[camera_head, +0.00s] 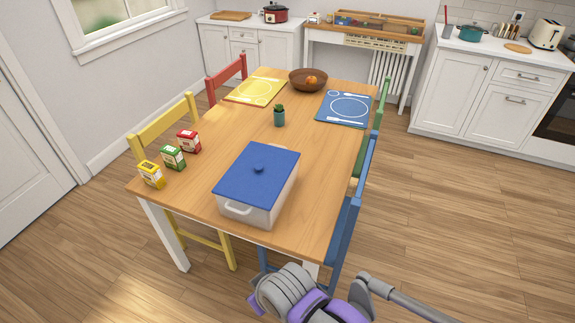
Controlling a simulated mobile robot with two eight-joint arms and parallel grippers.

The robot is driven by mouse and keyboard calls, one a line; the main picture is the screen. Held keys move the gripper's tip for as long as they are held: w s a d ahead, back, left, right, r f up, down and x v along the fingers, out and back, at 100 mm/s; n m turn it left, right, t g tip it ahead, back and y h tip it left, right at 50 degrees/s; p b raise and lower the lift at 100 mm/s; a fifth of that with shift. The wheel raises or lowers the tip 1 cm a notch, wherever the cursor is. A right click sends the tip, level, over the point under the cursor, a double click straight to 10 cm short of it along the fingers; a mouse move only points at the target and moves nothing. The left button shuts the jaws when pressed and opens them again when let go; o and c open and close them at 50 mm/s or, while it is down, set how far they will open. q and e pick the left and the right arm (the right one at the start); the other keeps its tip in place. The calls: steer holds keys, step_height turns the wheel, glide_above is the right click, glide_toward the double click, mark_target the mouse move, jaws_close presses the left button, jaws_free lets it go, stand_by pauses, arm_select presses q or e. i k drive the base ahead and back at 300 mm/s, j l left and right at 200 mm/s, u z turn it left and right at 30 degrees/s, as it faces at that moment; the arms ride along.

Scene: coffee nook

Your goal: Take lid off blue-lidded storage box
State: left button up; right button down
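The storage box (254,210) is white and stands on the near part of the wooden table. Its flat blue lid (252,178) covers the top and has a small round blue knob (258,170) in its middle. A white handle (238,209) shows on the near side. The lid sits on the box, and nothing is touching it from above.
Three small cartons (173,157) stand left of the box. A potted cactus (279,117), wooden bowl (308,81) and placemats (345,109) lie beyond. Coloured chairs surround the table (225,140).

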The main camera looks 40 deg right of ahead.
mark_target(256, 178)
steer(key=i+j+z, duration=0.1)
steer(key=z, duration=0.4)
steer(key=i+j+z, duration=0.2)
steer(key=z, duration=0.25)
steer(key=i+j+z, duration=0.2)
steer(key=z, duration=0.3)
steer(key=i+j+z, duration=0.15)
steer(key=i+z, duration=0.25)
steer(key=i+j+z, duration=0.2)
steer(key=z, duration=0.25)
steer(key=i+j+z, duration=0.2)
steer(key=j+z, duration=0.2)
